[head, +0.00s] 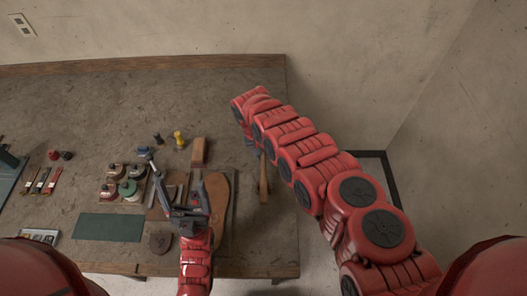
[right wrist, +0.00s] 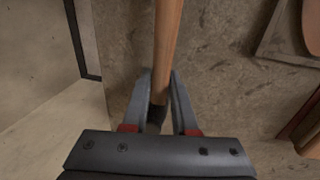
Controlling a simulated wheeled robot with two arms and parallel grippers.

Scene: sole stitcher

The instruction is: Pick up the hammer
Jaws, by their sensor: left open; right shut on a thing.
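The hammer's wooden handle (head: 263,180) lies along the right side of the workbench, pointing toward the front edge. My right gripper (head: 251,143) is at its far end, mostly hidden under my red arm. In the right wrist view the handle (right wrist: 168,40) runs up from between the fingers of my right gripper (right wrist: 160,82), which is shut on the hammer near a dark part; the head is mostly hidden. My left gripper (head: 174,182) is open and empty above the bench's front middle, beside the shoe sole.
A brown shoe sole (head: 219,205) on a board lies left of the hammer. A wooden block (head: 199,150), yellow piece (head: 179,139), several round tins (head: 128,188) and a green mat (head: 107,227) lie further left. The bench's right edge (head: 288,110) is close to the hammer.

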